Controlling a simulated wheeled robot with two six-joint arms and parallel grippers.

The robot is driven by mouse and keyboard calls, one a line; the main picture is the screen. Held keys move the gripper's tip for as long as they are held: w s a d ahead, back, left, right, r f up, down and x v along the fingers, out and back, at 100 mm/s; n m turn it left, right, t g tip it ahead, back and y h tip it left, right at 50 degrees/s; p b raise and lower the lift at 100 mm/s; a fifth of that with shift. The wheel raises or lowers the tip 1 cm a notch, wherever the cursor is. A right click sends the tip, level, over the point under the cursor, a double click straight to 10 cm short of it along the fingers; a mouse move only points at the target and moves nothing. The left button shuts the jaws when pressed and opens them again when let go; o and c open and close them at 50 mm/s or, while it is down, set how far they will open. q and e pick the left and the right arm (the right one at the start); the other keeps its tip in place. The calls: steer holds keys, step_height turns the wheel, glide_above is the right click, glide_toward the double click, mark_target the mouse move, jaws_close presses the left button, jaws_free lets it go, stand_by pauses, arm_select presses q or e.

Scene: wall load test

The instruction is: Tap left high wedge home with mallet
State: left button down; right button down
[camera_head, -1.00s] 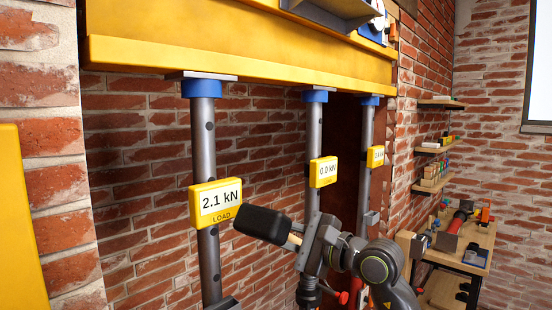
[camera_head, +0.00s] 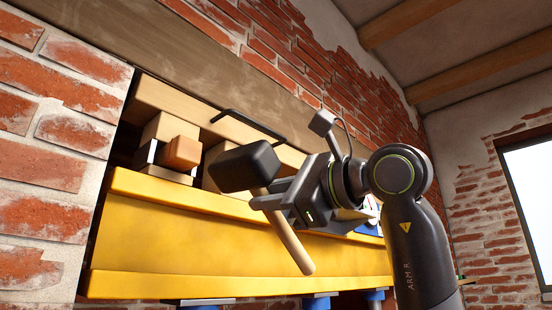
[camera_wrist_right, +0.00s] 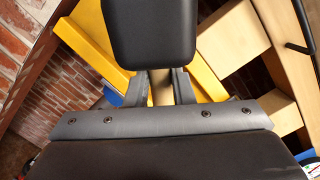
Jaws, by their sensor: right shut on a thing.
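The mallet has a black head (camera_head: 245,167) and a pale wooden handle (camera_head: 291,240). My right gripper (camera_head: 266,203) is shut on the handle just below the head. In the right wrist view the mallet head (camera_wrist_right: 150,35) stands beyond the fingers (camera_wrist_right: 162,88). A brown wooden block end (camera_head: 182,153), which looks like the left high wedge, sticks out above the yellow beam (camera_head: 200,240) at the left. The mallet head is to the right of it with a visible gap; depth is hard to judge. My left gripper is not in view.
Pale timber blocks (camera_head: 170,129) and a long timber (camera_head: 180,101) sit above the beam, under a grey-brown lintel (camera_head: 190,55). A black bar handle (camera_head: 248,124) juts out just above the mallet head. Brick wall (camera_head: 50,160) borders the left. Blue-topped posts stand below.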

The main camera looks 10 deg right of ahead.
mark_target(276, 150)
steer(key=s+r, duration=0.4)
steer(key=r, duration=0.1)
steer(key=shift+s+a+r, duration=0.1)
steer(key=shift+s+r, duration=0.1)
steer(key=shift+s, duration=0.15)
steer(key=shift+w+d+p+x, duration=0.1)
steer(key=shift+p+x, duration=0.35)
steer(key=shift+x, duration=0.7)
steer(key=shift+w+d+p+x, duration=0.15)
steer(key=shift+p+x, duration=0.35)
steer(key=shift+x, duration=0.65)
steer(key=shift+w+d+p+x, duration=0.1)
steer(key=shift+p+x, duration=0.35)
steer(key=shift+x, duration=0.7)
steer(key=shift+f, duration=0.2)
steer(key=shift+a, duration=0.15)
steer(key=shift+x, duration=1.25)
